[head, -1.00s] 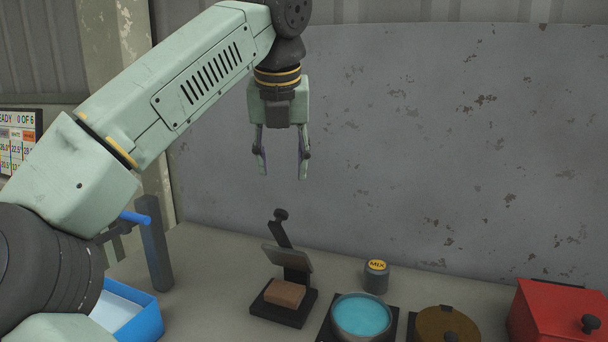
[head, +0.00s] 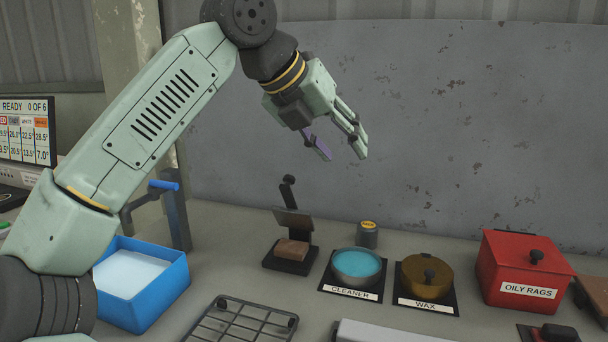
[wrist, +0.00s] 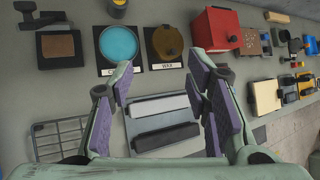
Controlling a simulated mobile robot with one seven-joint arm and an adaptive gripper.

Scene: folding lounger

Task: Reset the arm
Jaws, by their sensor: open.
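My gripper (head: 340,147) is open and empty. In the head view it hangs in the air above the bench, in front of the grey back wall, tilted down and to the right. In the wrist view its two fingers (wrist: 168,100) stand wide apart with purple pads showing. Nothing lies between the pads; the bench is seen well below them. My arm reaches in from the left of the head view.
On the bench are a blue bin (head: 165,290), a stand with a brown block (head: 291,249), a cleaner pot (head: 357,265), a wax pot (head: 427,277), a red oily rags box (head: 525,270) and a wire rack (head: 240,322). A screen (head: 28,130) reads "READY 0 OF 6".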

